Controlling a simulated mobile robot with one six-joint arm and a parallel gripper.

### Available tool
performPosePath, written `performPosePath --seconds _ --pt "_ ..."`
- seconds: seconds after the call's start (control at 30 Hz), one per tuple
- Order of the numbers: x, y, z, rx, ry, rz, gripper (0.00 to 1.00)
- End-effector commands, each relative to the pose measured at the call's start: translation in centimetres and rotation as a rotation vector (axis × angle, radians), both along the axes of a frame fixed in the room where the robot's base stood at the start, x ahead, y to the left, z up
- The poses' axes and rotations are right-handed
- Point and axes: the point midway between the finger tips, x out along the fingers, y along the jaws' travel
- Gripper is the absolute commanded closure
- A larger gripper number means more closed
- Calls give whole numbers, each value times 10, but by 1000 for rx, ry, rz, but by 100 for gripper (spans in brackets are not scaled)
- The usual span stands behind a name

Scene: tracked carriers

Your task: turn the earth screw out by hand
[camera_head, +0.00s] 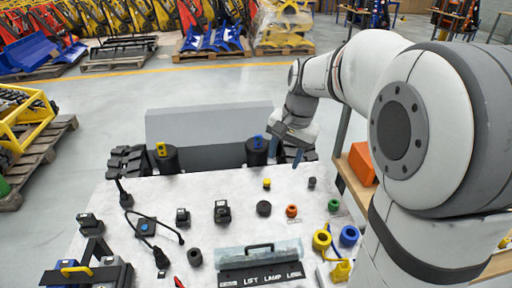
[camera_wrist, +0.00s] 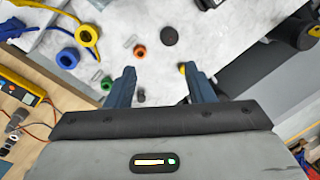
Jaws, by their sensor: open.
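My gripper (camera_head: 290,150) is open and empty at the far right edge of the pale panel (camera_head: 230,200). In the wrist view my gripper (camera_wrist: 163,78) shows two blue-grey fingers wide apart over the panel. A small dark grey knob (camera_head: 312,183) stands on the panel near the left finger; it also shows in the wrist view (camera_wrist: 140,95). A small yellow knob (camera_head: 267,184) lies near the right fingertip in the wrist view (camera_wrist: 182,68). A green knob (camera_head: 334,205) and an orange knob (camera_head: 292,211) stand nearer. I cannot tell which is the earth screw.
A black round knob (camera_head: 264,208), blue ring (camera_head: 349,236) and yellow ring (camera_head: 321,240) are on the panel. A clear-covered "LIFT LAMP LOWR" block (camera_head: 260,254) is at the front. Two black posts (camera_head: 167,158) stand behind. An orange box (camera_head: 362,163) is on the right bench.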

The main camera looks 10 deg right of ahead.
Motion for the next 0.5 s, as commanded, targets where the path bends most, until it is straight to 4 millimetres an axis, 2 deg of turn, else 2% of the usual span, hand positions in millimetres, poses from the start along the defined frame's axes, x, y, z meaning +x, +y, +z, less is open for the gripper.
performPosePath --seconds 0.03,0.2,0.5 --pt "19 -2 -17 19 26 -48 52" --pt "71 -8 -51 81 107 -218 52" --pt "148 -21 -127 170 251 -487 52"
